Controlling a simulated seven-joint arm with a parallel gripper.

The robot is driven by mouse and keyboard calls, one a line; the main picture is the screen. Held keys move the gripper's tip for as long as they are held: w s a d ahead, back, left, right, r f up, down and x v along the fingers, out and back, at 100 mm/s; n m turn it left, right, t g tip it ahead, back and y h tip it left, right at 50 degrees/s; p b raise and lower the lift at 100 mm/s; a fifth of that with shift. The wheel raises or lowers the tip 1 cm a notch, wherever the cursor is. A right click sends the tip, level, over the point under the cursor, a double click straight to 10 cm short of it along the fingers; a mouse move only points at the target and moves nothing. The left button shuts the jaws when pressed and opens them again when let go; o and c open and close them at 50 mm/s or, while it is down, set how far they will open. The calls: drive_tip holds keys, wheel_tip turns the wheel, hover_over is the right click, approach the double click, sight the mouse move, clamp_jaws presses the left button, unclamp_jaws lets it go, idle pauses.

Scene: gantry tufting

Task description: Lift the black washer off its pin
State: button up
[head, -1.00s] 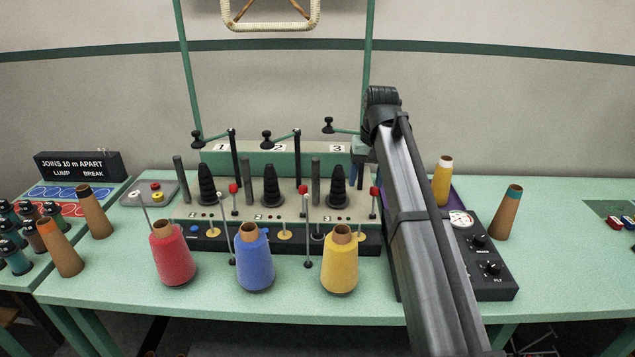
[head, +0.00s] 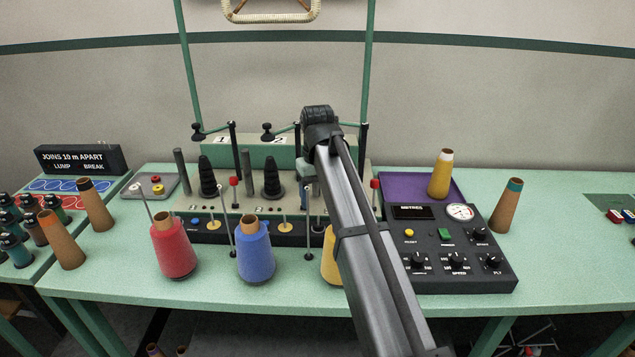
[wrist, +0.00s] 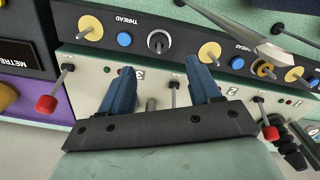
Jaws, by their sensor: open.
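The black washer (wrist: 159,41) sits on a silver pin on the dark THREAD panel, near the top middle of the wrist view, with a pale ring showing around it. My gripper (wrist: 161,66) is open, its two blue fingers apart and pointing toward the panel. The washer lies just beyond the fingertips, roughly in line with the gap, and nothing is held. Whether the fingers are above it in height I cannot tell. In the head view my arm covers most of the third station and much of the gripper.
Yellow discs (wrist: 209,52) and blue buttons (wrist: 124,39) flank the washer. Thin rods with red knobs (wrist: 46,103) stand nearby. Red (head: 173,247) and blue (head: 255,252) yarn cones stand in front of the machine; a yellow cone (head: 331,262) is partly hidden. A control box (head: 450,278) is at right.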

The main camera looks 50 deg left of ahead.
wheel_tip(320, 180, down, 8)
drive_tip(key=shift+r, duration=0.2)
drive_tip(key=shift+c, duration=0.3)
drive_tip(key=c, duration=1.1)
drive_tip(key=shift+r, duration=0.1)
drive_tip(key=shift+r, duration=3.65)
